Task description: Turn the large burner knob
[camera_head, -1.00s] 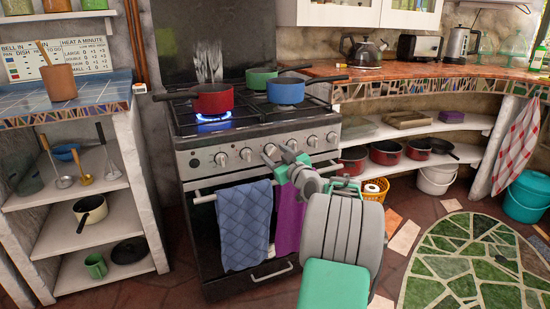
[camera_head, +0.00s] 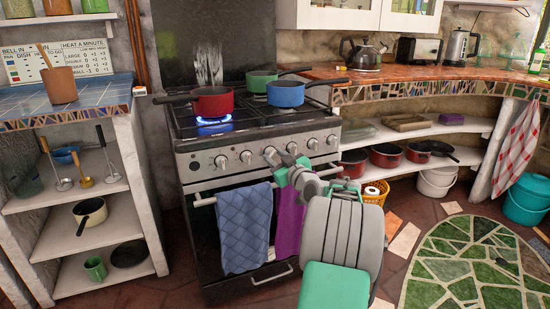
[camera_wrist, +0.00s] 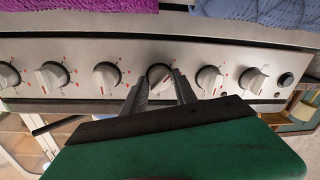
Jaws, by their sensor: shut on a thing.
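The stove (camera_head: 258,150) has a row of several round white knobs on its steel front panel. My gripper (camera_head: 276,158) is at the third knob from the left in the head view. In the wrist view, which looks at the panel upside down, the two grey fingers of my gripper (camera_wrist: 160,82) stand on either side of this burner knob (camera_wrist: 160,75) and are shut on it. The knob's pointer looks tilted compared with its neighbours. My fingers partly hide it in the head view. No readable label shows which burner it serves.
Neighbouring knobs (camera_wrist: 106,76) and (camera_wrist: 208,79) sit close on both sides. A blue towel (camera_head: 244,228) and a purple towel (camera_head: 289,226) hang on the oven rail below.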

